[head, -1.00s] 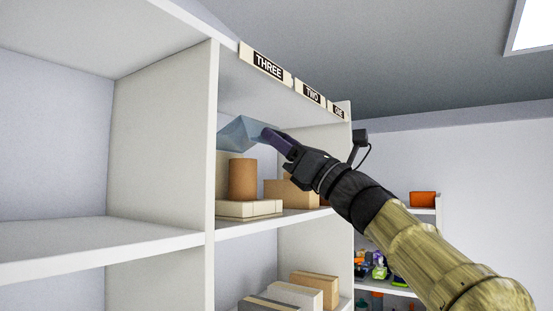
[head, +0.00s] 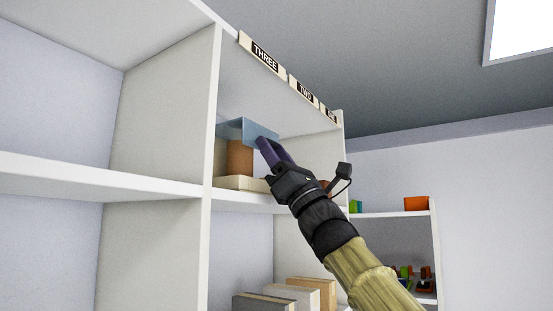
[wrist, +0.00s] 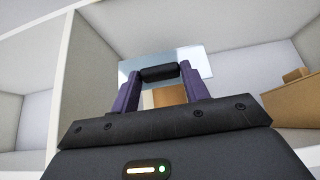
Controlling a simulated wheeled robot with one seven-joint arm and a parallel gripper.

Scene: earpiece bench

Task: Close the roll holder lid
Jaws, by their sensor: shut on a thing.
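The roll holder stands on the shelf under the "THREE" sign, with a cream base (head: 240,183) and an upright brown roll (head: 240,158). Its pale blue, see-through lid (head: 245,128) is above the roll, and a gap shows between them at the right. My gripper (head: 262,142) reaches up from the lower right, its purple fingers at the lid's near right edge. In the wrist view the fingers are shut on a dark bar (wrist: 158,73) at the edge of the lid (wrist: 195,58). The roll (wrist: 170,96) shows below the bar. The lid's far side is hidden.
A white upright panel (head: 212,150) bounds the bay on the left. The shelf board above carries signs. A cardboard box (wrist: 295,105) is to the right in the wrist view. More boxes (head: 290,295) stand on the shelf below.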

